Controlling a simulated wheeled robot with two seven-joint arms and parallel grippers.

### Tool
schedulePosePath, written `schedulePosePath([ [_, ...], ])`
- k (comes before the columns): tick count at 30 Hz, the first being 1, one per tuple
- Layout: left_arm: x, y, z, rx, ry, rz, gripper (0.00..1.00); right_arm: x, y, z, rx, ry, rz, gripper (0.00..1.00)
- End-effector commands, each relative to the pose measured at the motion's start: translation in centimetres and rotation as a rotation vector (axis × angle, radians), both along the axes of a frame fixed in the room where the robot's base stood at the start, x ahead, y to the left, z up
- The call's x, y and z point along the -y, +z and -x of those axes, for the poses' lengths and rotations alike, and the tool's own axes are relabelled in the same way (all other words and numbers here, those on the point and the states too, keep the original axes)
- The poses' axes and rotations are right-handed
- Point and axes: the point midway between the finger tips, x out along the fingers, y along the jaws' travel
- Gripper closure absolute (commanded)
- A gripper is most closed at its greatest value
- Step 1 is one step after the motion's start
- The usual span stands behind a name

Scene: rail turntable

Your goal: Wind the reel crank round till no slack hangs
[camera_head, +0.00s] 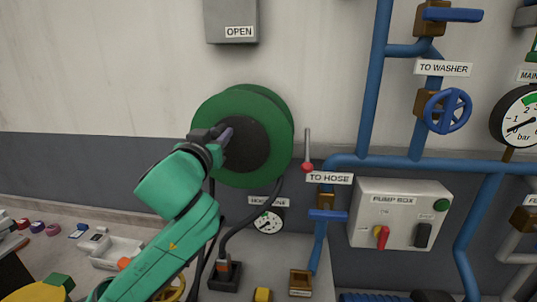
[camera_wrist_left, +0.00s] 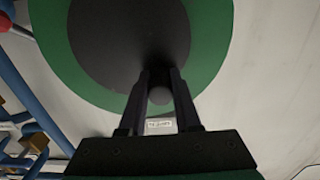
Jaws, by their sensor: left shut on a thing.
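The green reel (camera_head: 281,128) with a dark hub (camera_head: 250,150) is mounted on the wall; it fills the top of the left wrist view (camera_wrist_left: 215,50). My left gripper (camera_head: 225,136) is at the left part of the hub. In the left wrist view, its two dark fingers (camera_wrist_left: 161,84) are shut on the round grey crank knob (camera_wrist_left: 160,96) in front of the hub. The rest of the crank is hidden. A black hose (camera_head: 262,210) hangs from the reel's lower right and curves down left. My right gripper is not in view.
A red-tipped lever (camera_head: 307,165) is close right of the reel. Blue pipes (camera_head: 368,100), a blue valve wheel (camera_head: 448,111) and the pump box (camera_head: 402,222) are further right. A gauge (camera_head: 268,222) is below the reel. A pale tray (camera_head: 118,250) lies at lower left.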

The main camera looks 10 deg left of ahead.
Motion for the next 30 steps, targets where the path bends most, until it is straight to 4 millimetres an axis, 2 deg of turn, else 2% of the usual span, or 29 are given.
schedulePosePath([
  [8, -0.3, -0.2, 0.0, -0.003, 0.007, -0.002, 1.0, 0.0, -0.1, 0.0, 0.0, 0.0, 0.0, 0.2],
  [16, -1.1, -1.3, 0.0, -0.002, 0.006, -0.001, 1.0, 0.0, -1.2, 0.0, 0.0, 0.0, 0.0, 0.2],
  [25, -1.2, -1.2, 0.0, -0.001, 0.006, -0.001, 1.0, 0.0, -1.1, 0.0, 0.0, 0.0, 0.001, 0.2],
  [30, -1.5, -2.3, 0.0, -0.001, 0.007, 0.0, 1.0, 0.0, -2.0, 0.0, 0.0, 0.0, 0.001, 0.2],
])
